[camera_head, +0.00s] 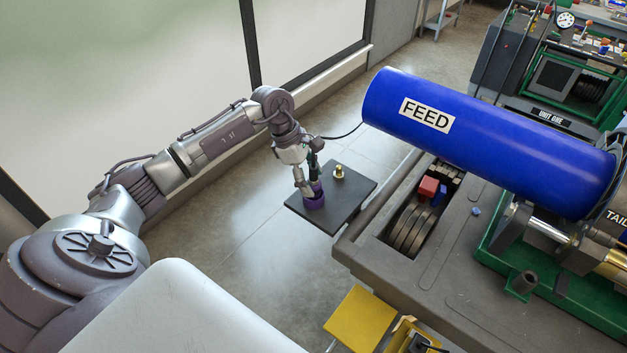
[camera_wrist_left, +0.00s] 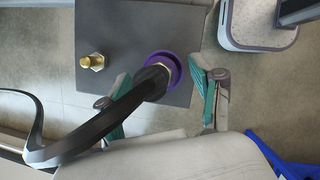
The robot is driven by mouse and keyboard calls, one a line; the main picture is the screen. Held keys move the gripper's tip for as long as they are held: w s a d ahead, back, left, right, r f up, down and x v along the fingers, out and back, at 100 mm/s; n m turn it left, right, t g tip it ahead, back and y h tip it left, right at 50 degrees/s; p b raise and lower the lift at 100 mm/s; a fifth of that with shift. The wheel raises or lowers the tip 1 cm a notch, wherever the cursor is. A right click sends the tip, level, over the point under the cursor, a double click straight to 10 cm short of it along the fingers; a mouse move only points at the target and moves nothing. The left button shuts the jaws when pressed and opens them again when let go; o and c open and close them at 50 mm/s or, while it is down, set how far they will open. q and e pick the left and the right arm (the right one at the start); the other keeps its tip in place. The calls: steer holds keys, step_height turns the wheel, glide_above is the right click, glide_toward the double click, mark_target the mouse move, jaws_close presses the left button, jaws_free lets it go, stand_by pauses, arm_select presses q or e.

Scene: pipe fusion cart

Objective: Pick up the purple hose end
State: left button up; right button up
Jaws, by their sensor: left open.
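The purple hose end (camera_head: 314,199) stands on a dark square plate (camera_head: 345,204) beside the big cart. In the left wrist view it shows as a purple ring (camera_wrist_left: 172,62) with a thick black hose (camera_wrist_left: 100,128) running out of it toward the lower left. My left gripper (camera_head: 308,180) is just above the hose end, pointing down. In the left wrist view its teal-padded fingers (camera_wrist_left: 160,80) are spread, one on each side of the hose end; I cannot tell whether they touch it. In the head view the fingers partly hide the hose end. My right gripper is not in view.
A brass fitting (camera_head: 339,172) stands on the plate near the hose end. A blue cylinder marked FEED (camera_head: 490,135) lies over the grey cart (camera_head: 430,272) to the right. A yellow platform (camera_head: 354,318) is below. Windows line the left; floor around the plate is clear.

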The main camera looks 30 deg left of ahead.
arm_select(q)
steer(key=shift+x, duration=0.95)
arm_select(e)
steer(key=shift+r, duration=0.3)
arm_select(q)
steer(key=shift+c, duration=0.2)
steer(key=shift+r, duration=0.1)
jaws_close()
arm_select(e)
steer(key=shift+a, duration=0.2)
